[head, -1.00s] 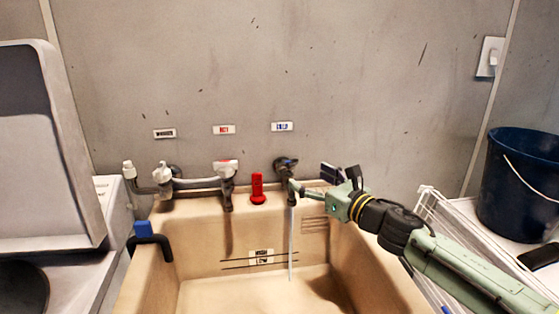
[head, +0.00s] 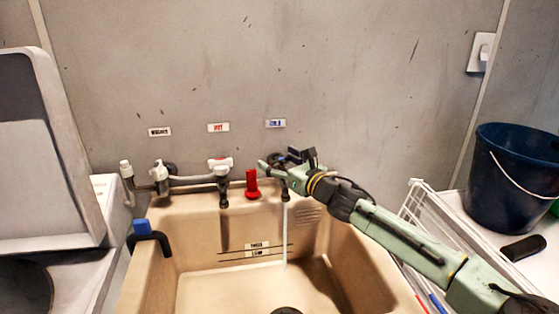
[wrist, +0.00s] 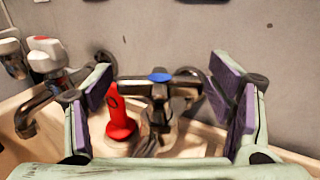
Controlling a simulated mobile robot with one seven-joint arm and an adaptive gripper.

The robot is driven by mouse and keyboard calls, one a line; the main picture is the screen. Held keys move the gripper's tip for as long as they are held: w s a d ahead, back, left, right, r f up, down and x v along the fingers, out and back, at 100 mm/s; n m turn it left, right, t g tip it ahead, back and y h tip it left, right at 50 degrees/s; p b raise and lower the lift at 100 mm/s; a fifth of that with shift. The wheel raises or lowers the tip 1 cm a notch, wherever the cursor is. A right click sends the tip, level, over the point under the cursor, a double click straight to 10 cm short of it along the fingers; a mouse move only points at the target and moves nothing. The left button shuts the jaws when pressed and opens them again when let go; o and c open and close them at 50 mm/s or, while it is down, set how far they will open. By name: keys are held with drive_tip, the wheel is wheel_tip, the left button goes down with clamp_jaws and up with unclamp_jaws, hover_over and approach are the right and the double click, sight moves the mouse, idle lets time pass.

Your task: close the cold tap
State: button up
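My gripper is open, with purple pads facing the handle. In the head view my gripper (head: 280,170) covers most of the tap. A thin stream of water (head: 285,235) falls from the spout into the sink. The label for cold (head: 276,123) is on the wall above.
A red plug-like object (head: 252,185) stands on the sink ledge left of the tap, close to my left finger. The hot tap (head: 221,175) and the washer tap (head: 160,175) are further left. The beige sink (head: 140,275) lies below. A blue bucket (head: 510,180) stands at right.

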drive_tip(key=c, duration=1.2)
drive_tip(key=shift+o, duration=0.2)
drive_tip(key=shift+f+b, duration=0.25)
drive_tip(key=shift+b, duration=0.35)
drive_tip(key=shift+f+m+t+h+b, duration=0.15)
drive_tip(key=shift+m+t+h+b, duration=0.65)
drive_tip(key=shift+b, duration=0.45)
drive_tip(key=m+h, duration=0.1)
drive_tip(key=t+h+b, duration=0.1)
drive_tip(key=m+h+b, duration=0.1)
drive_tip(key=h, duration=0.1)
drive_tip(key=shift+r+m, duration=0.25)
drive_tip(key=shift+m, duration=0.05)
drive_tip(key=shift+d+r+m+t+h+b, duration=0.15)
drive_tip(key=shift+m+t+h+b, duration=0.4)
drive_tip(key=shift+h, duration=0.45)
drive_tip(key=shift+w, duration=0.1)
drive_tip(key=o, duration=1.2)
